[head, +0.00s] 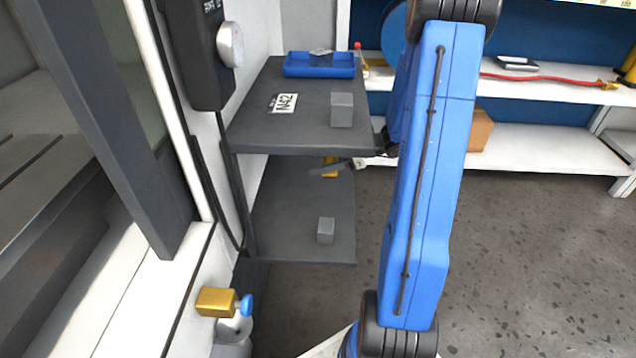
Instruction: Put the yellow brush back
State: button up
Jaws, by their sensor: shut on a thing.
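A small yellow piece (330,167), which I take for the yellow brush, shows just under the front edge of the upper dark shelf (250,140). My gripper (326,170) reaches in from the right between the two shelves, with grey fingers at the yellow piece. It is shut on this piece. The shelf edge hides part of the gripper and of the piece, so its bristles and full shape cannot be told. The lower dark shelf (290,235) lies below, apart from the held piece.
A gold block with a blue knob (217,302) sticks out at lower left. White shelving (540,140) stands behind.

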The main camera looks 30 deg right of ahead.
aim_at(320, 187)
jog(key=shift+f, duration=3.65)
jog(key=shift+f, duration=0.1)
jog(key=o, duration=1.1)
jog(key=shift+d, duration=0.1)
jog(key=v, duration=1.2)
